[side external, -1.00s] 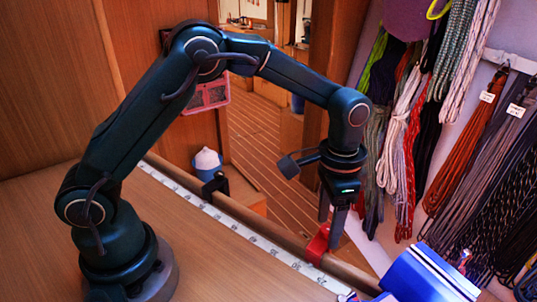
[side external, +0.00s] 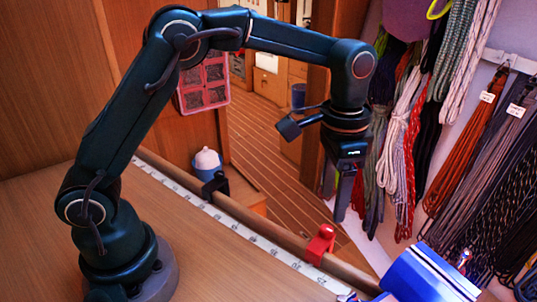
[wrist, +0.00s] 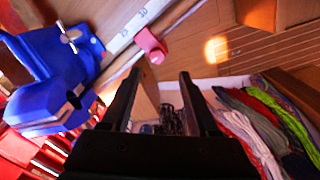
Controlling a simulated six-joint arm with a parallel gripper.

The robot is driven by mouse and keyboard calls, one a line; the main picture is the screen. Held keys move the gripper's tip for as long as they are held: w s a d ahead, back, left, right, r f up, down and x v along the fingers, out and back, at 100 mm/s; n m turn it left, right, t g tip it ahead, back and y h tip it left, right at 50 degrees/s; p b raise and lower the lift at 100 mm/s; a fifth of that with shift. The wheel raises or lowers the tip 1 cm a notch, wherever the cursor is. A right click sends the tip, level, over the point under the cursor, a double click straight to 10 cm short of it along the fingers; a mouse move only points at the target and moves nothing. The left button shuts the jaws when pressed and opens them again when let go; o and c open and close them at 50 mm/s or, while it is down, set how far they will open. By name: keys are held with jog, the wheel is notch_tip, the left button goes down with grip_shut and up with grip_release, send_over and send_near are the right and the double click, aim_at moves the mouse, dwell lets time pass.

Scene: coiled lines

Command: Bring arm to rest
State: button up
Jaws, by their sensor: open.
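My gripper (side external: 350,190) hangs from my raised arm in the side external view, beyond the bench edge and above the red clip on the rail. In the wrist view my gripper (wrist: 160,85) points past the rail with its two dark fingers apart and nothing between them. The red clip (side external: 320,244) sits on the wooden rail, clear of the fingers. It also shows in the wrist view (wrist: 150,45), beyond the fingertips.
Coiled lines (side external: 400,150) hang on the wall at the right, close to my gripper. A blue object (side external: 428,275) stands at the bench's front right. A black clip (side external: 215,187) sits farther along the rail. The wooden bench top (side external: 215,260) is largely clear.

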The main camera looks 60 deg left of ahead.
jog(key=s+a+r+n+t, duration=0.25)
jog(key=s+a+r, duration=0.4)
jog(key=r, duration=0.35)
jog(key=s+a+f+n+t, duration=0.2)
jog(key=s+f, duration=0.3)
jog(key=s, duration=0.4)
jog(key=shift+s+n+t, duration=0.35)
jog(key=shift+s+n, duration=0.05)
jog(key=shift+n, duration=0.05)
